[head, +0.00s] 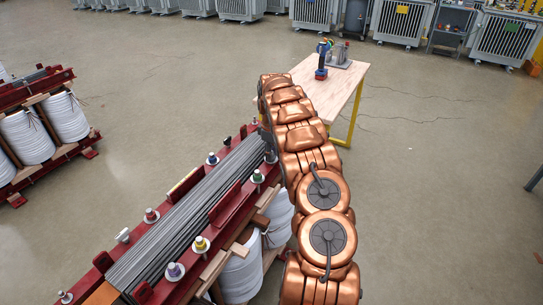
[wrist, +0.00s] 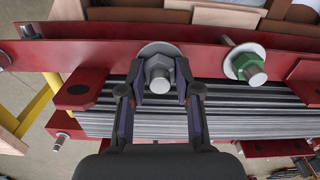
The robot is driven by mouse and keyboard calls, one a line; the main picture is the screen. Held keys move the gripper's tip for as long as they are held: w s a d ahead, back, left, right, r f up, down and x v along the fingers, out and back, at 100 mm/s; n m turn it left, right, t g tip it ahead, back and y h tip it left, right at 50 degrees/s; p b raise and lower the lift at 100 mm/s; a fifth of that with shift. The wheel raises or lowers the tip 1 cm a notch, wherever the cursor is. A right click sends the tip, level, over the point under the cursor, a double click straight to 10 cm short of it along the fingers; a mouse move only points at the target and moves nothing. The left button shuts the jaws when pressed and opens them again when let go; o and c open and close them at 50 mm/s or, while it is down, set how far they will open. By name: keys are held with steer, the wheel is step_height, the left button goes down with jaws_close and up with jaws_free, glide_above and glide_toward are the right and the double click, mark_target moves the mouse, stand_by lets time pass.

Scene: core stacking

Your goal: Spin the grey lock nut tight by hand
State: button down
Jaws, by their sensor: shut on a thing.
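The grey lock nut (wrist: 159,67) sits on a bolt stud against a pale round washer (wrist: 157,49) on the red clamp beam (wrist: 95,58) in the wrist view. My gripper (wrist: 160,82) has one dark finger on each side of the nut and is shut on it. The threaded stud end points toward the camera between the fingers. In the head view my copper-coloured arm reaches over the far end of the core, and it hides the gripper and this nut.
A green nut (wrist: 246,66) on its own stud stands to the right along the beam. Grey core sheets (head: 185,225) lie between red beams, with several coloured nuts along them. A wooden table (head: 341,85) with a blue-and-red tool (head: 321,68) stands beyond.

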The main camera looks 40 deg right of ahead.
steer(key=shift+w+m, duration=0.1)
steer(key=shift+m, duration=0.6)
steer(key=shift+d+m+b, duration=0.1)
steer(key=shift+m+b, duration=0.4)
steer(key=shift+m, duration=1.2)
steer(key=m, duration=0.3)
steer(key=shift+m+b, duration=0.3)
steer(key=shift+m, duration=0.6)
steer(key=m, duration=0.4)
steer(key=shift+m, duration=0.4)
